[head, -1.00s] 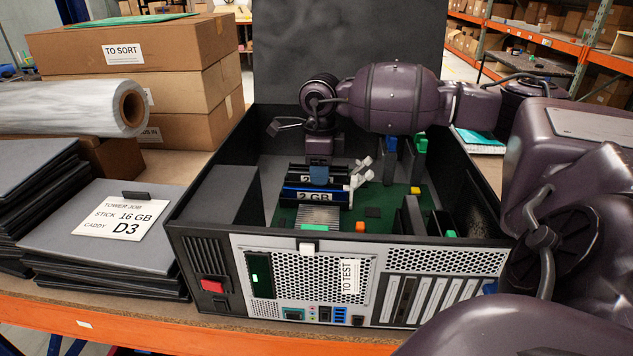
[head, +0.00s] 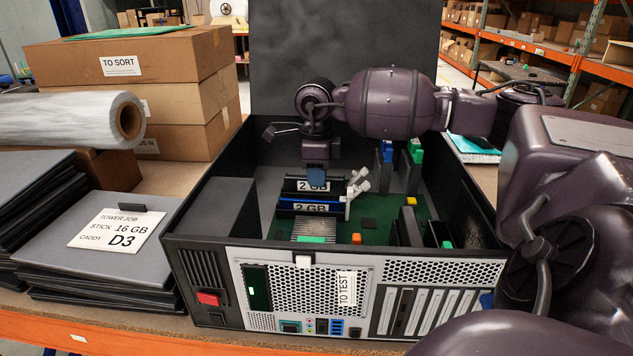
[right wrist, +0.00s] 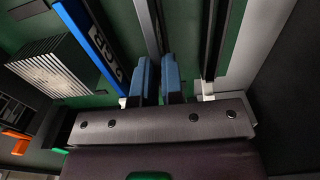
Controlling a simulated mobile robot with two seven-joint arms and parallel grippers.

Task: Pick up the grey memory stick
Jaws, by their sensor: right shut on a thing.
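The dark grey memory stick (head: 292,186) stands upright inside the open computer case (head: 205,250), behind the blue memory stick (head: 290,207). A visible label on each reads 2 GB. My right gripper (head: 317,177) reaches down from above, and its blue fingertip covers part of the grey stick's label. In the right wrist view, my right gripper (right wrist: 156,80) has its two blue fingers shut on the grey stick (right wrist: 148,25), on either side of its edge. The blue stick (right wrist: 90,40) runs alongside at left, apart from the fingers. The grey stick's lower edge is hidden. My left gripper is not in view.
White latches (head: 358,182) stand at the sticks' right ends. The case walls and raised dark lid (head: 345,50) enclose the work area. A card (head: 118,228) reading stick 16 GB, caddy D3 lies on grey caddies at left. Boxes (head: 130,65) stand behind.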

